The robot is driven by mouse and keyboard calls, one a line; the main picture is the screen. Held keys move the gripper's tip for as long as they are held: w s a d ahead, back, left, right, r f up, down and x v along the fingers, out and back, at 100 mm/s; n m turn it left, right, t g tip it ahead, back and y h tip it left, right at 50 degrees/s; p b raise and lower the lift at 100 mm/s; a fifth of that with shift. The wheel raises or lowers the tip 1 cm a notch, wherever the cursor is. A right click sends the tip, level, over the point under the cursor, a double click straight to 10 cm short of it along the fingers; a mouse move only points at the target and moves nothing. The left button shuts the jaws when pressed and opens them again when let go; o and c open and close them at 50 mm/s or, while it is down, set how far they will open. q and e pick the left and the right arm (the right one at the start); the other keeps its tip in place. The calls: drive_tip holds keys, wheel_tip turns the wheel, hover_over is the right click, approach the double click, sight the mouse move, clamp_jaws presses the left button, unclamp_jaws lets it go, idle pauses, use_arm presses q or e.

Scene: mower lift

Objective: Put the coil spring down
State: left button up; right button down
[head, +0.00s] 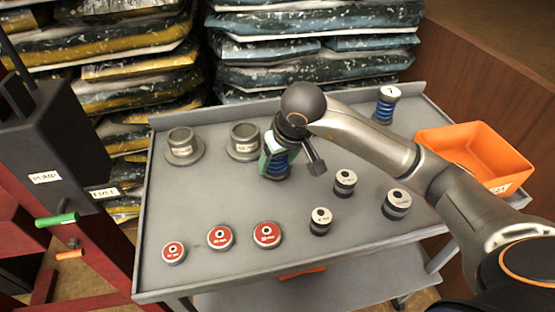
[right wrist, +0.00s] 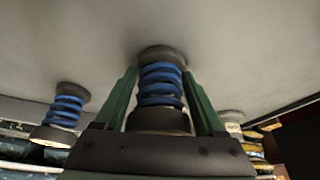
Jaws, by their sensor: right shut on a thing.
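The coil spring (right wrist: 160,85) is blue with dark end caps. In the right wrist view it sits between the two green fingers of my right gripper (right wrist: 160,100), which is shut on it. In the head view my right gripper (head: 276,155) is over the middle of the grey cart top (head: 210,195), and the spring (head: 280,167) shows partly behind the fingers, roughly upright. Its lower end is close to the cart top; I cannot tell whether it touches. A second blue spring (head: 385,106) with a white-labelled top stands at the cart's back right. My left gripper is not in view.
Two grey flanged collars (head: 183,150) (head: 243,144) stand just left of the gripper. Red-topped discs (head: 220,237) and several dark cylinders (head: 344,182) stand nearer the front. An orange bin (head: 465,150) is at right. The red pump frame (head: 100,250) is left of the cart.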

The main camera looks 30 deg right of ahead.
drive_tip(key=shift+r, duration=0.1)
drive_tip(key=shift+f, duration=0.2)
drive_tip(key=shift+c, duration=1.6)
unclamp_jaws()
drive_tip(key=o, duration=0.3)
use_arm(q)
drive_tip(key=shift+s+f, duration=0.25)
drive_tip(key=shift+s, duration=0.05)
use_arm(e)
drive_tip(key=shift+r, duration=0.1)
drive_tip(key=shift+r, duration=0.15)
use_arm(q)
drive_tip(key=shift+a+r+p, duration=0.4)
drive_tip(key=shift+p, duration=0.15)
use_arm(e)
drive_tip(key=v, duration=1.2)
